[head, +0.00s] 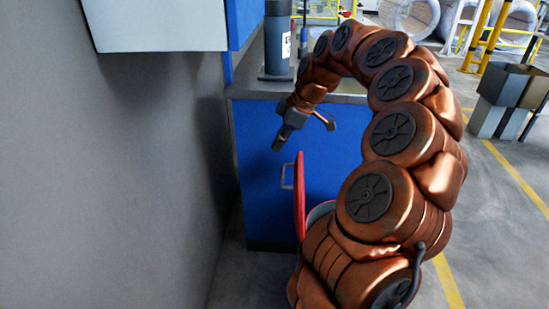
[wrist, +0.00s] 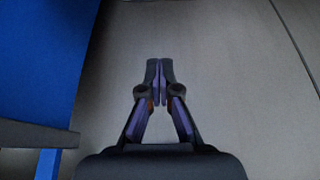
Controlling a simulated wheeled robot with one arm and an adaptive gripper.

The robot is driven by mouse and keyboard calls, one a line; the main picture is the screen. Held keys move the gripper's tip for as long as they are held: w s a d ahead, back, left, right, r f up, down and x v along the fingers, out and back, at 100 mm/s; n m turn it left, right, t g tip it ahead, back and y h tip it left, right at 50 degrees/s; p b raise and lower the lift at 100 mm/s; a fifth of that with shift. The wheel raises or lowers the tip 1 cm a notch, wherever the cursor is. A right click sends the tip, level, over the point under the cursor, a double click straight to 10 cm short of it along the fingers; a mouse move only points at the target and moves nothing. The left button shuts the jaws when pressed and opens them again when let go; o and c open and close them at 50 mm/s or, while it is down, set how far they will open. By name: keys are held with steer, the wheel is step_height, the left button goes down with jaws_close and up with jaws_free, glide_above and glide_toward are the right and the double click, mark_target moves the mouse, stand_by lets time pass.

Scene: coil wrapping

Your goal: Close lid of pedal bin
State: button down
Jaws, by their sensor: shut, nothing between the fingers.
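The pedal bin's red lid (head: 300,196) stands upright, open, in front of the blue cabinet in the head view. Only a grey piece of the bin's rim (head: 320,211) shows to its right; the rest is hidden behind my arm. My gripper (head: 279,145) is above and to the left of the lid's top edge, apart from it, pointing down. In the wrist view my gripper (wrist: 158,68) has its fingertips together, with nothing between them. The lid and bin do not show in the wrist view.
A blue cabinet (head: 262,190) with a handle (head: 286,177) stands behind the lid, with a dark cylinder (head: 277,45) on its top. A grey wall (head: 120,180) is close on the left. Grey boxes (head: 507,95) stand at the far right, with open floor before them.

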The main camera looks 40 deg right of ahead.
step_height(320, 180, down, 9)
steer(key=b, duration=0.1)
stand_by(0.7)
